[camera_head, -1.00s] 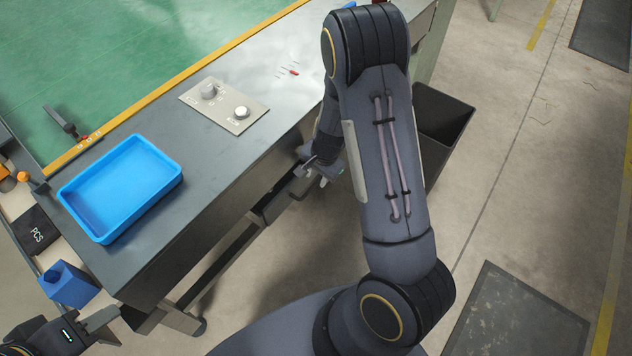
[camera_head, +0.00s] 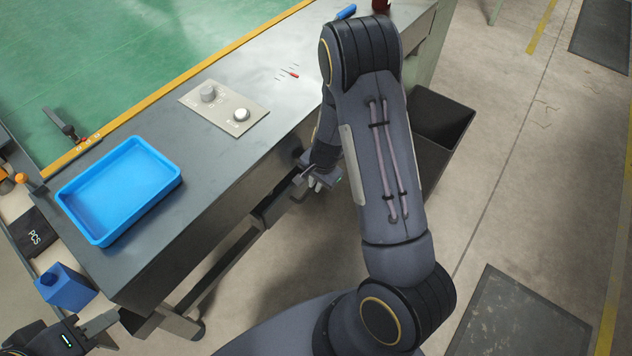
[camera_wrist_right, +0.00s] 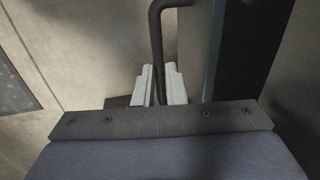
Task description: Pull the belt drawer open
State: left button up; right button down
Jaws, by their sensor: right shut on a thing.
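The belt drawer (camera_head: 272,207) is a dark box under the front edge of the grey bench, partly hidden by my right arm. My right gripper (camera_head: 308,186) is at its right end, in front of the bench side. In the right wrist view, my right gripper (camera_wrist_right: 159,90) is shut on a dark bent bar handle (camera_wrist_right: 157,40), with a pale finger on each side of it. The handle stands beside a dark upright panel (camera_wrist_right: 222,50). My left gripper (camera_head: 110,330) is at the bottom left, apart from the bench, its fingers spread and empty.
The bench top (camera_head: 190,120) holds a blue tray (camera_head: 68,212) and a control plate (camera_head: 225,107) with two knobs. A black bin (camera_head: 440,120) stands on the floor right of my arm. A blue container (camera_head: 66,288) is at lower left.

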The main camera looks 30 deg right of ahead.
jog(key=shift+s, duration=0.15)
jog(key=s+d+b, duration=0.3)
jog(key=s+d, duration=0.1)
jog(key=s, duration=0.5)
jog(key=s+d+b, duration=0.3)
jog(key=s+d, duration=0.1)
jog(key=s, duration=0.6)
jog(key=shift+s, duration=0.1)
jog(key=c, duration=1.5)
grip_release()
jog(key=shift+r, duration=0.1)
jog(key=r+p, duration=0.1)
jog(key=r, duration=0.1)
jog(key=s+r+p, duration=0.1)
jog(key=r+p, duration=0.1)
jog(key=r, duration=0.1)
jog(key=r+p, duration=0.2)
jog(key=shift+s+d+r, duration=0.15)
jog(key=shift+d+r, duration=0.1)
jog(key=shift+d, duration=0.05)
